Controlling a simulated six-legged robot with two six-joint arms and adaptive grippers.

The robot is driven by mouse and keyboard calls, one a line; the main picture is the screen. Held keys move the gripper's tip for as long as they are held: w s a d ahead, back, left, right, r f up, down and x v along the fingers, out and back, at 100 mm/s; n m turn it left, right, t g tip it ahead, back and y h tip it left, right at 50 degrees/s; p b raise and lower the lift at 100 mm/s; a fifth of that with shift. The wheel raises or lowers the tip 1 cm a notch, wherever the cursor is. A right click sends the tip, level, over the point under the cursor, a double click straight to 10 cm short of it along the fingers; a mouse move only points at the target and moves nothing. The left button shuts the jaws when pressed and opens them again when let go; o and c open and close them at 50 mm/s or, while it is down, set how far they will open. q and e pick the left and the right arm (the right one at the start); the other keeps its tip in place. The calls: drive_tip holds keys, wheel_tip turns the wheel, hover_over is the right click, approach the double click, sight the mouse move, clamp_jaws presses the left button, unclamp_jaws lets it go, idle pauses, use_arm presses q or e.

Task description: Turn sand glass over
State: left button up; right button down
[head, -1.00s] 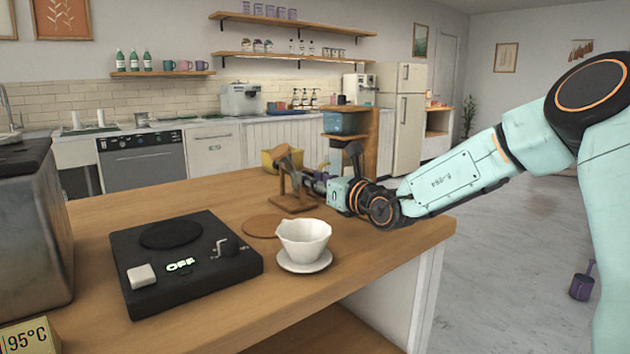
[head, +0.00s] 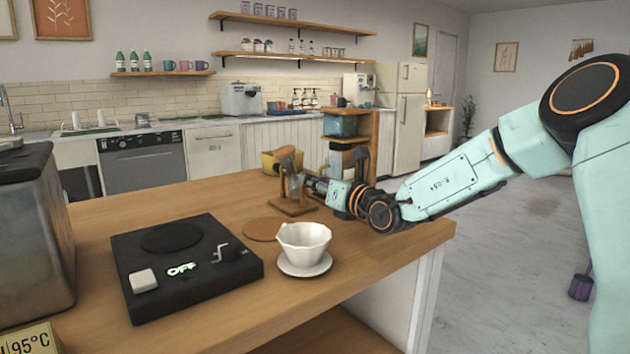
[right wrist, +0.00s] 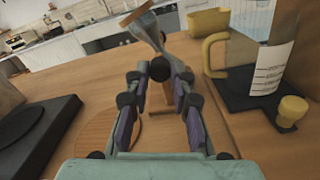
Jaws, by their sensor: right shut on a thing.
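The sand glass (right wrist: 143,26) is held at its middle in my right gripper (right wrist: 160,70); its upper bulb leans to the left in the right wrist view. Its lower part is mostly hidden behind the fingers. In the head view, my right gripper (head: 303,186) reaches in from the right to the sand glass (head: 290,164) at the wooden stand (head: 292,207). The stand also shows behind the fingers in the right wrist view (right wrist: 166,103). My left gripper is not in view.
A white dripper cup (head: 303,242) on a saucer (head: 305,266), a round brown coaster (head: 262,229) and a black scale (head: 185,264) are near the stand. A yellow container (head: 270,160) sits behind. A glass jug (right wrist: 240,58) stands right in the wrist view.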

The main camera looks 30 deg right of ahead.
drive_tip(key=shift+m+p, duration=0.35)
drive_tip(key=shift+m, duration=1.45)
drive_tip(key=c, duration=1.1)
unclamp_jaws()
drive_tip(key=shift+c, duration=0.2)
wheel_tip(320, 180, up, 10)
